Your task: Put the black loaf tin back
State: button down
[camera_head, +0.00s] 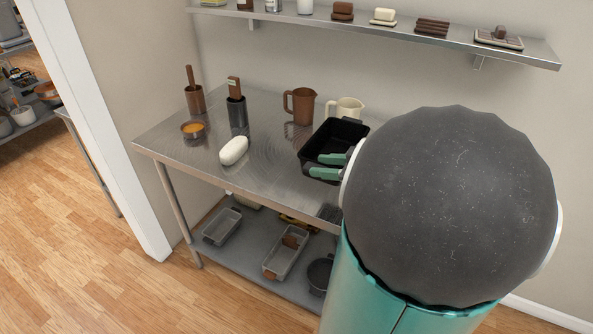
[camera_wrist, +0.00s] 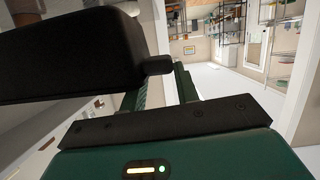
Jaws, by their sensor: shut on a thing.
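The black loaf tin (camera_head: 318,146) shows in the head view above the right part of the steel table, its near end at my gripper. My gripper (camera_head: 328,166) has green fingers shut on the tin's near end. In the wrist view the tin (camera_wrist: 75,60) fills the upper left as a large dark shape, with a small tab at its end by the gripper's fingers (camera_wrist: 168,85). I cannot tell whether the tin touches the tabletop. My arm hides the table's right end.
The steel table (camera_head: 185,152) holds a brown jug (camera_head: 300,106), a cream jug (camera_head: 346,109), a white loaf (camera_head: 234,150), an orange-filled bowl (camera_head: 193,130) and utensil holders. Its lower shelf carries a grey tin (camera_head: 222,226), another tin (camera_head: 287,252) and a dark pot (camera_head: 320,274). A wall shelf (camera_head: 380,24) runs above.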

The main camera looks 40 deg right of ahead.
aim_at(303, 160)
jog(key=w+f, duration=0.1)
jog(key=w, duration=0.1)
jog(key=w+f, duration=0.1)
jog(key=w, duration=0.2)
jog(key=w+d+f, duration=0.1)
jog(key=w+f, duration=0.1)
jog(key=w, duration=0.1)
jog(key=shift+w, duration=0.15)
jog(key=shift+w+d+f, duration=0.1)
jog(key=shift+w+f, duration=0.75)
jog(key=shift+f, duration=0.65)
jog(key=shift+w+d+f, duration=0.1)
jog(key=shift+w+f, duration=0.8)
jog(key=shift+f, duration=0.55)
jog(key=shift+w+d+f, duration=0.1)
jog(key=shift+w+f, duration=0.75)
jog(key=shift+f, duration=0.65)
jog(key=shift+f, duration=0.15)
jog(key=c, duration=1)
grip_release()
jog(key=shift+c, duration=0.2)
